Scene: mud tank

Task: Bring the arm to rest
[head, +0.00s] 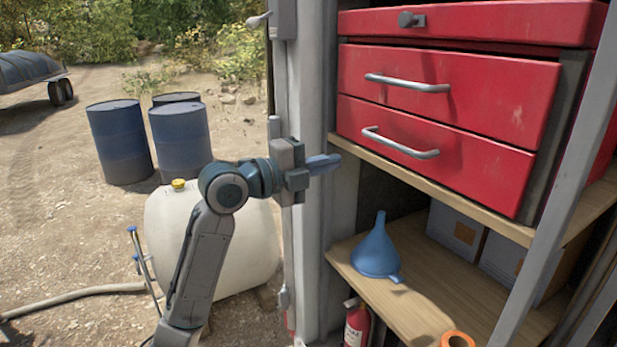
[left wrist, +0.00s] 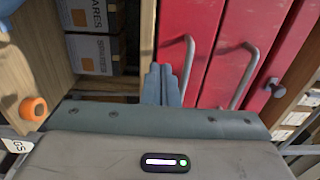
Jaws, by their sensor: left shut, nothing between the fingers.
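My left gripper (head: 322,164) is shut and empty, with its blue-grey fingers together. It is raised in front of the cabinet's left post, left of and below the lower red drawer's handle. In the left wrist view the shut fingers (left wrist: 162,85) point toward the cabinet, with the drawer handles to their right. I see no contact between the fingers and a drawer, though the exact gap is hard to tell. My right gripper is in neither view.
The red drawer unit (head: 440,85) has silver handles and looks closed. A blue funnel (head: 377,250) stands on the wooden shelf (head: 420,300), with an orange ring (head: 458,340) at its front. A red extinguisher (head: 356,325) is below. Blue barrels (head: 120,140) and a white tank (head: 235,250) are outside, left.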

